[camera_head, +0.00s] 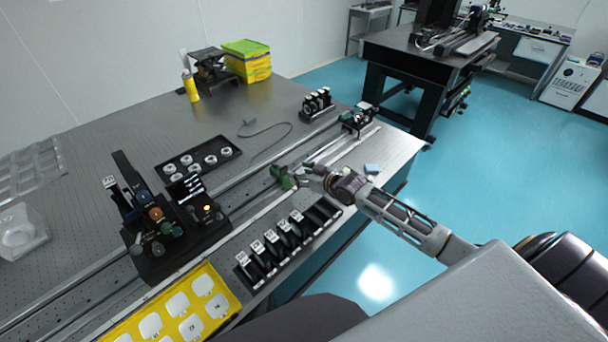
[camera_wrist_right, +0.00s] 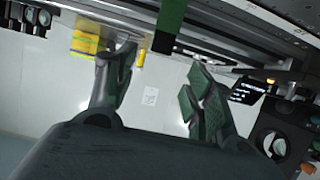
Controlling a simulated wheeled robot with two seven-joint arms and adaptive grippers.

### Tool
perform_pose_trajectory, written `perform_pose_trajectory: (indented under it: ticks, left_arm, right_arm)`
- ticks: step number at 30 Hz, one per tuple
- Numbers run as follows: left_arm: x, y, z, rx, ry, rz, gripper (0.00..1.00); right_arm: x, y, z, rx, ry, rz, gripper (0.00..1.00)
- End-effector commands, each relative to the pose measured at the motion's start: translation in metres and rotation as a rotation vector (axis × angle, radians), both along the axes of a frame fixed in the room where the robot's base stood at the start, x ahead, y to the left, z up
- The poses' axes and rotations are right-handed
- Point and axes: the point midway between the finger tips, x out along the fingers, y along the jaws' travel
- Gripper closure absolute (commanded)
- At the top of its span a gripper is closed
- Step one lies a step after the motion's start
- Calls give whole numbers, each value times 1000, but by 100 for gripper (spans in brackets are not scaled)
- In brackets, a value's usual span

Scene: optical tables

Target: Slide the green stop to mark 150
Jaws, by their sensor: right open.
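The green stop (camera_head: 281,176) sits on the rail (camera_head: 245,213) along the optical table. The scale marks are too small to read, so I cannot tell which mark it stands at. My right gripper (camera_head: 302,176) is just to the right of the stop in the head view. In the right wrist view the two fingers of this gripper (camera_wrist_right: 160,62) are apart, with nothing held between them. The green stop (camera_wrist_right: 170,24) shows there at the top, beyond the fingertips and sideways between them. My left gripper is not in view.
A dark optical mount (camera_head: 165,235) with coloured knobs stands at the left end of the rail. A black rack of labelled holders (camera_head: 285,240) and a yellow tray (camera_head: 232,298) lie along the near edge. Another mount (camera_head: 358,122) stands at the rail's far end.

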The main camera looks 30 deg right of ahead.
Motion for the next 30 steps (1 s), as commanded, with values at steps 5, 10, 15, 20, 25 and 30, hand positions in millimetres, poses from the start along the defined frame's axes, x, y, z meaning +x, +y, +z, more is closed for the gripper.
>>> perform_pose_trajectory:
  ticks: [5,10,15,20,25,30]
  left_arm:
    - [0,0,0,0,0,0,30]
    - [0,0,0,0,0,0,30]
    - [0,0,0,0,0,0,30]
    - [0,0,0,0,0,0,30]
    - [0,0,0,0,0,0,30]
    - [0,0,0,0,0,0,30]
  right_arm:
    - [-9,-3,3,-1,2,1,46]
    - [-11,-3,5,-1,0,1,46]
    - [-11,-3,5,-1,0,1,46]
    - [-11,-3,5,-1,0,1,46]
    - [-11,-3,5,-1,0,1,46]
    - [-11,-3,5,-1,0,1,46]
